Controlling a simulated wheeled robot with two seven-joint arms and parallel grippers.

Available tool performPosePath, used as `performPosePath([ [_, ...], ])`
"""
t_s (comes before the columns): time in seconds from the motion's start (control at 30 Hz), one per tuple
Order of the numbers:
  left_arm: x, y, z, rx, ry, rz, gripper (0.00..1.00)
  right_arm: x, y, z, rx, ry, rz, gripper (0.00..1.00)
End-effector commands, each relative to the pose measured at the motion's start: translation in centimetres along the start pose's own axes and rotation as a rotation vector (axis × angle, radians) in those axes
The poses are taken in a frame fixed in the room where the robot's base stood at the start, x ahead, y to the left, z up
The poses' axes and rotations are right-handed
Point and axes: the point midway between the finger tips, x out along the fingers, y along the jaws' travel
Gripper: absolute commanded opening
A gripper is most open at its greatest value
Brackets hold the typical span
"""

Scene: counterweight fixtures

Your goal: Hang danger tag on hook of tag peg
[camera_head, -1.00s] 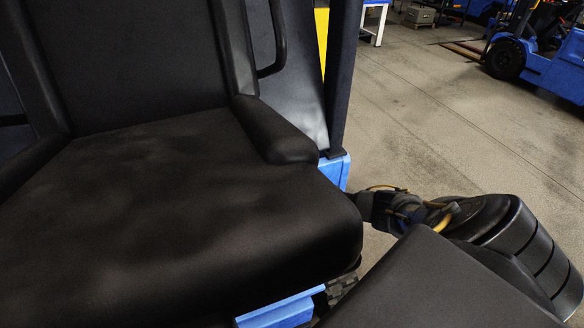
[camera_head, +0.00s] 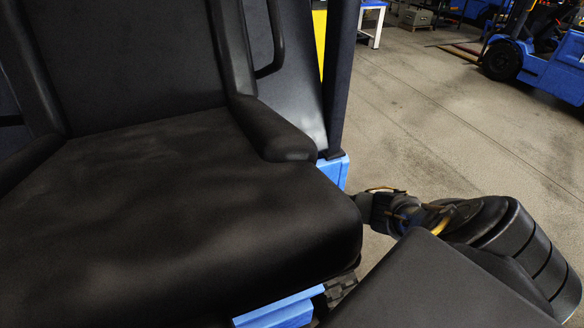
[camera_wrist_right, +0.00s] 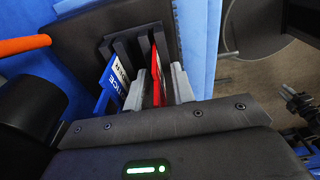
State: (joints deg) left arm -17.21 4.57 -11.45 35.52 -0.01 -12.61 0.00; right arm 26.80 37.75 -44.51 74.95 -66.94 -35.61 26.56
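In the right wrist view, a red and white tag (camera_wrist_right: 161,62) stands in a dark slotted rack (camera_wrist_right: 128,45). The red shows mostly along its edge, and its lettering cannot be read. My right gripper (camera_wrist_right: 160,84) has its two grey fingers on either side of this tag, with a gap between them. The fingers look open around the tag rather than closed on it. In the head view my right arm shows, but its gripper is hidden behind the dark seat. My left gripper is not in view. The tag peg and its hook cannot be made out.
A blue and white NOTICE tag (camera_wrist_right: 113,82) stands in the rack just left of my right gripper. A large black seat (camera_head: 170,220) fills the left of the head view. Open concrete floor (camera_head: 430,120) lies to the right, with a blue forklift (camera_head: 540,60) beyond.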

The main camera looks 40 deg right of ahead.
Motion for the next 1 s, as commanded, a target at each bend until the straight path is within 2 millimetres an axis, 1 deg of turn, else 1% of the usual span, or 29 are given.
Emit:
performPosePath([
  [0.1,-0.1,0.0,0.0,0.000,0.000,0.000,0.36,-2.2,0.2,0.0,-0.002,0.002,0.005,0.25],
  [0.27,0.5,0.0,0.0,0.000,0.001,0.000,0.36,-5.4,0.2,-0.4,-0.004,0.002,0.006,0.25],
  [0.3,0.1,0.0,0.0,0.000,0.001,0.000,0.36,-6.5,0.2,-0.4,-0.003,0.002,0.005,0.25],
  [0.43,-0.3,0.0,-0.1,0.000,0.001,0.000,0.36,-8.8,0.2,-0.4,-0.002,0.000,0.006,0.25],
  [0.5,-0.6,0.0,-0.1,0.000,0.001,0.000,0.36,-9.7,0.1,-0.4,-0.001,0.000,0.004,0.25],
  [0.6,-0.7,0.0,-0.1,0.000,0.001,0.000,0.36,-10.4,0.1,-0.4,0.001,0.000,0.003,0.25],
  [0.7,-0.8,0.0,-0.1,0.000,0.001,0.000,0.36,-10.7,0.0,-0.4,0.000,0.000,0.001,0.25],
  [1.0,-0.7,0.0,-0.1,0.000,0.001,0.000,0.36,-10.7,0.0,-0.4,0.001,0.001,0.001,0.25],
])
